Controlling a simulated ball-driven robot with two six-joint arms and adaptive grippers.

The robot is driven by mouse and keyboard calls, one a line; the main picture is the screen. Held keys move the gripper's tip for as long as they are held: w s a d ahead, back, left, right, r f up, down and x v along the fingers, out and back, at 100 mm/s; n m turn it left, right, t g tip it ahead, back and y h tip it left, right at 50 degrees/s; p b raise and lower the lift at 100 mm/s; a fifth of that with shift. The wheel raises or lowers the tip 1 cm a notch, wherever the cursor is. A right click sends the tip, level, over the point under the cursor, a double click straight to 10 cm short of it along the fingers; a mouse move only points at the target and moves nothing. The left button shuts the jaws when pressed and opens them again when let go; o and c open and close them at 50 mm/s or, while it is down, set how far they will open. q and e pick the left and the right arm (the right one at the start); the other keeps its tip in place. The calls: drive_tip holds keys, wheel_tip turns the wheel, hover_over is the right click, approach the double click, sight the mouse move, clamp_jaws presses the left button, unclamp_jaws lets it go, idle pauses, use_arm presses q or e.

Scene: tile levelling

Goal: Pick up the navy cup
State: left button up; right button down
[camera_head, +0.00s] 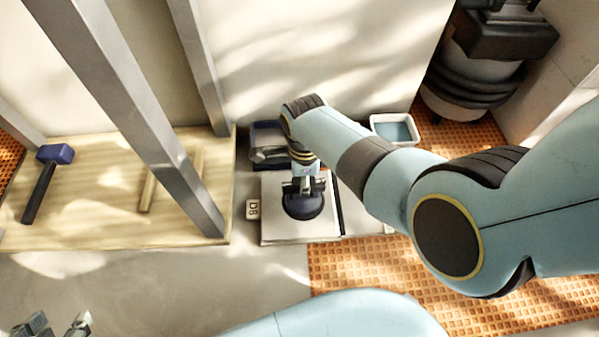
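The navy cup (303,206) is a dark, round, suction-type cup resting on a pale square tile (276,222) near the middle of the view. My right gripper (303,187) points down directly over the cup, at its top. The wrist and dark fingers overlap the cup's upper part, so I cannot tell whether they are closed on it. My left gripper (57,326) shows only at the bottom left edge, with its fingertips apart and nothing visible between them. It is far from the cup.
A dark blue bin (266,134) and a tray with blue-grey contents (394,131) stand behind the tile.

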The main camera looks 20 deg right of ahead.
use_arm(q)
wheel_tip(320, 180, up, 8)
drive_tip(key=s+g+p, duration=0.2)
drive_tip(key=g+p, duration=0.3)
drive_tip(key=g, duration=0.1)
drive_tip(key=s+a+f+g+p, duration=0.1)
drive_tip(key=s+a+f+p, duration=0.1)
drive_tip(key=s+f, duration=0.3)
drive_tip(key=s+a+f+y+p, duration=0.1)
drive_tip(key=s+a+f+p, duration=0.1)
drive_tip(key=s+f+p, duration=0.3)
drive_tip(key=s+a+f+g+p, duration=0.1)
drive_tip(key=s+a+f+p, duration=0.1)
drive_tip(key=s+f, duration=0.3)
wheel_tip(320, 180, down, 5)
drive_tip(key=shift+a+r+g+p, duration=0.1)
drive_tip(key=shift+a+g+p, duration=0.2)
drive_tip(key=shift+p, duration=0.45)
use_arm(e)
drive_tip(key=s+d+r, duration=0.2)
drive_tip(key=s+r, duration=0.7)
drive_tip(key=r, duration=0.3)
drive_tip(key=shift+r, duration=0.2)
use_arm(q)
drive_tip(key=shift+s, duration=0.1)
